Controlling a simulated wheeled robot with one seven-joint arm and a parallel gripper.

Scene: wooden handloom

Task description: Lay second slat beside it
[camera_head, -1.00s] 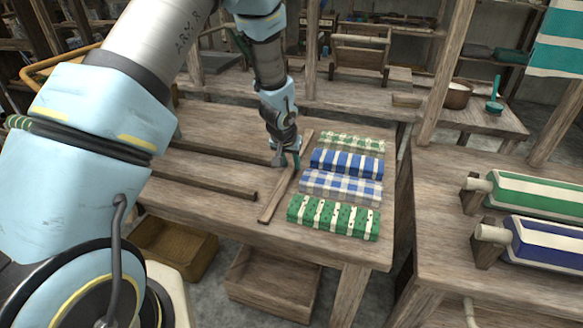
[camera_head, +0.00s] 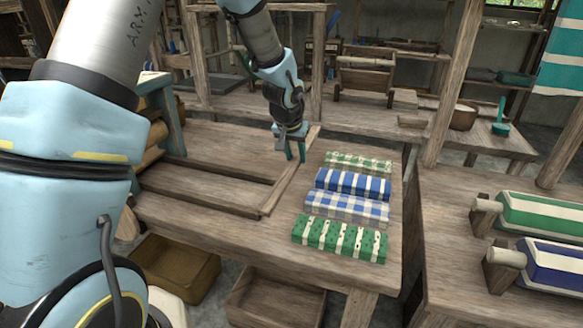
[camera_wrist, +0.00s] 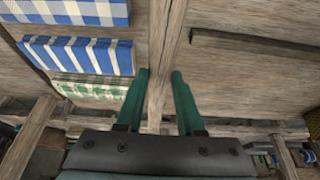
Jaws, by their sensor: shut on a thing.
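My gripper (camera_head: 291,151) is over the worktable, with its two teal fingers on either side of a wooden slat (camera_head: 279,191). It is shut on this slat, which also shows between the fingers in the wrist view (camera_wrist: 166,62). The held slat lies at or just above the tabletop, running from near to far. Its near end appears to meet the right end of a long lying slat (camera_head: 205,192). Another lying slat (camera_head: 225,171) runs behind that one, roughly parallel to it. Whether the held slat touches the table cannot be told.
Several folded cloth bundles, including a green one (camera_head: 340,239) and a blue striped one (camera_head: 352,186), stand in a row right of the held slat. The worktable (camera_head: 215,225) has bare wood in front. A side bench (camera_head: 440,215) with cloth rolls stands right.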

